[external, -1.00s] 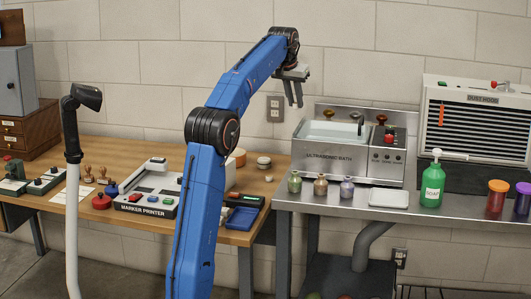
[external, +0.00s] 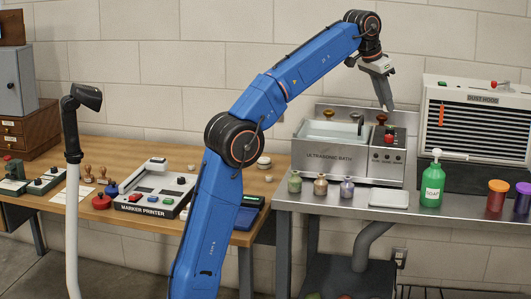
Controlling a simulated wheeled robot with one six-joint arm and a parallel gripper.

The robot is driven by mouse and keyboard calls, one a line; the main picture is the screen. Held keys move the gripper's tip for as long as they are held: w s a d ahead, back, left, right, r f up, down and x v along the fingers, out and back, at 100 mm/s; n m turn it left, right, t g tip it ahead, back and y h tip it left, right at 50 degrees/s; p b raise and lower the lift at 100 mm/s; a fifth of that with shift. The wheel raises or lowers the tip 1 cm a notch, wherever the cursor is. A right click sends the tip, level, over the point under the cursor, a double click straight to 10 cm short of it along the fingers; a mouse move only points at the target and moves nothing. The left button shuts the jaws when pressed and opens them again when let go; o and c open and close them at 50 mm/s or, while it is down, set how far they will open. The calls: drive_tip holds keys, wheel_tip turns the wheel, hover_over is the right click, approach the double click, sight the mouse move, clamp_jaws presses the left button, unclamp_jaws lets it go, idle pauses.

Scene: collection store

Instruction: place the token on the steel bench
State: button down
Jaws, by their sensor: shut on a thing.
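My gripper (external: 387,108) is shut, pointing down, high above the right part of the ultrasonic bath. The token in its fingers is too small to make out in this view. The steel bench (external: 452,212) stands at the right with a grey metal top. My gripper is well above the bench top and apart from it.
The ultrasonic bath (external: 335,160) and dust hood (external: 475,122) stand along the back of the bench. Several small bottles (external: 320,187), a white tray (external: 389,199), a green soap bottle (external: 432,185) and lidded jars (external: 497,197) line the front.

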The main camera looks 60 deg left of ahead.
drive_tip(key=s+d+f+m+h, duration=0.1)
drive_tip(key=d+f+m, duration=0.25)
drive_tip(key=d, duration=1.65)
drive_tip(key=s+d+f+m, duration=0.1)
drive_tip(key=s+d+f, duration=0.2)
drive_tip(key=d+f, duration=1.4)
drive_tip(key=s+d+f+m+g+h, duration=0.1)
drive_tip(key=s+d+f+m, duration=0.1)
drive_tip(key=s+d+f, duration=2)
drive_tip(key=d+f, duration=0.1)
drive_tip(key=d, duration=0.2)
drive_tip(key=shift+s+f, duration=0.2)
drive_tip(key=shift+f, duration=0.2)
drive_tip(key=shift+h, duration=0.3)
